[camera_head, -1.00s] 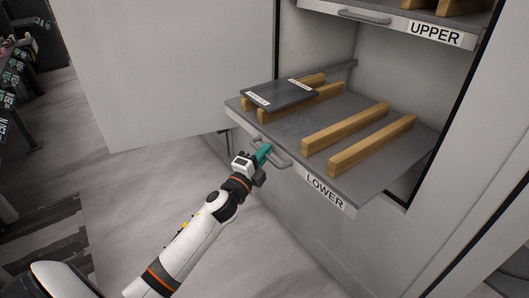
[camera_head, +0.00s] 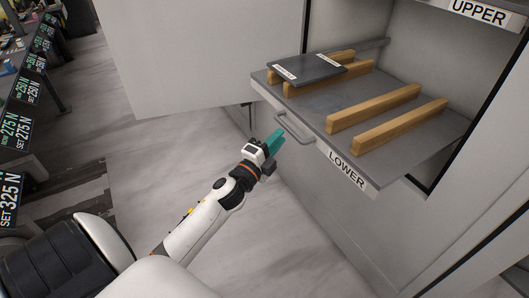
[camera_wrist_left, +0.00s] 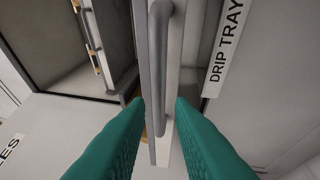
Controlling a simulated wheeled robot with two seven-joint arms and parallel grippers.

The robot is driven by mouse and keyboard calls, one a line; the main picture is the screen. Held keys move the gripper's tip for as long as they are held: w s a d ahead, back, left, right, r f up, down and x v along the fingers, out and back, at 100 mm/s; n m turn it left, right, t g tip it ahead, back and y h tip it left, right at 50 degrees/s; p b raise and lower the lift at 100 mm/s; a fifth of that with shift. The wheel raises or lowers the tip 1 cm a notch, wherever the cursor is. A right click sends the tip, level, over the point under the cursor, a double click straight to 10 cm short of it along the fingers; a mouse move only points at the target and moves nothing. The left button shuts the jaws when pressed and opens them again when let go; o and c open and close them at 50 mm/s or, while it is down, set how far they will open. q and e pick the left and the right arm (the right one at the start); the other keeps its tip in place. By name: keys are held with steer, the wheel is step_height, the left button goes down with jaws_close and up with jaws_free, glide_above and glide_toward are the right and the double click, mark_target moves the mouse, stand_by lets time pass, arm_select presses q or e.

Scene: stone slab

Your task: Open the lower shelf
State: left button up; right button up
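The lower shelf (camera_head: 385,165) is a grey board with a "LOWER" label (camera_head: 347,170). It sticks out of the cabinet. Its bar handle (camera_head: 293,128) is on the front edge and also shows in the left wrist view (camera_wrist_left: 159,70). My left gripper (camera_head: 277,138), with teal fingers, is just in front of and below the handle, apart from it. In the left wrist view my left gripper (camera_wrist_left: 155,110) has its fingers spread, with the handle ahead between them and nothing held. My right gripper is out of view.
A dark slab (camera_head: 307,68) with white labels lies on wooden bars at the shelf's left, and two bare wooden bars (camera_head: 375,107) lie to its right. The upper shelf (camera_head: 440,5) is above. An open cabinet door (camera_head: 200,60) stands at left. The floor (camera_head: 160,130) before the cabinet is clear.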

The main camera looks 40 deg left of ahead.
arm_select(q)
steer(key=s+f, duration=0.1)
steer(key=s, duration=0.5)
steer(key=shift+s, duration=0.35)
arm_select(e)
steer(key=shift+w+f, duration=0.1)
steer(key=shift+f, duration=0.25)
arm_select(q)
steer(key=shift+f, duration=0.15)
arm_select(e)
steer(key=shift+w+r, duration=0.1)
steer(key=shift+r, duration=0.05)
